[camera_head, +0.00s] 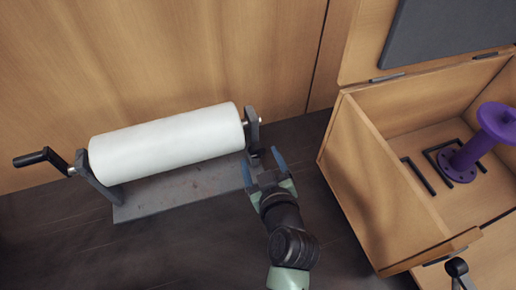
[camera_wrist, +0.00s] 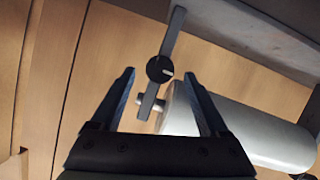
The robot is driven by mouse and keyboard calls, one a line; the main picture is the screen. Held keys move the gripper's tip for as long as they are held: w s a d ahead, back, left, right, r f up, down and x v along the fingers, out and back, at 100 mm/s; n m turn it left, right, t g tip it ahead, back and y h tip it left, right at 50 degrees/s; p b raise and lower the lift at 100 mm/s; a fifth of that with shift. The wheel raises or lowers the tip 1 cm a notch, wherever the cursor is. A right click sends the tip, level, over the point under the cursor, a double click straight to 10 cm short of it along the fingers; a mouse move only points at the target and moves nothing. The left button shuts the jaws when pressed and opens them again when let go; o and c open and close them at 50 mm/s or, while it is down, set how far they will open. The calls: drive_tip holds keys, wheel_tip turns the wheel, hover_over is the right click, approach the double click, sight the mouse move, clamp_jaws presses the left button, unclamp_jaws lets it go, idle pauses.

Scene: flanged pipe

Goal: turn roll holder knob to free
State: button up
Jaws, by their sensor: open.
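The roll holder carries a white roll (camera_head: 168,142) between two grey end brackets. In the wrist view, a round black knob (camera_wrist: 159,68) with a pale mark sits on the right end bracket (camera_wrist: 172,38). The mark points to the right in the picture. My gripper (camera_head: 263,160) is open and empty near this bracket, at the right end of the holder. In the wrist view the knob appears between the two fingertips, and I see no contact. The knob cannot be made out clearly in the head view.
A crank with a black handle (camera_head: 31,158) sticks out at the holder's left end. The grey base plate (camera_head: 180,190) lies on a dark surface against a wooden panel. An open wooden box (camera_head: 375,185) with a purple flanged pipe (camera_head: 478,150) stands to the right.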

sight(259, 154)
drive_tip(key=shift+x, duration=1.8)
clamp_jaws()
drive_tip(key=shift+d+f+m+y+b, duration=0.1)
drive_tip(key=shift+f+m+y+b, duration=0.05)
drive_tip(key=shift+m+y+b, duration=0.55)
drive_tip(key=shift+m+g+y, duration=0.3)
drive_tip(key=shift+m+g, duration=0.1)
drive_tip(key=shift+m, duration=0.4)
unclamp_jaws()
drive_tip(key=shift+s, duration=0.15)
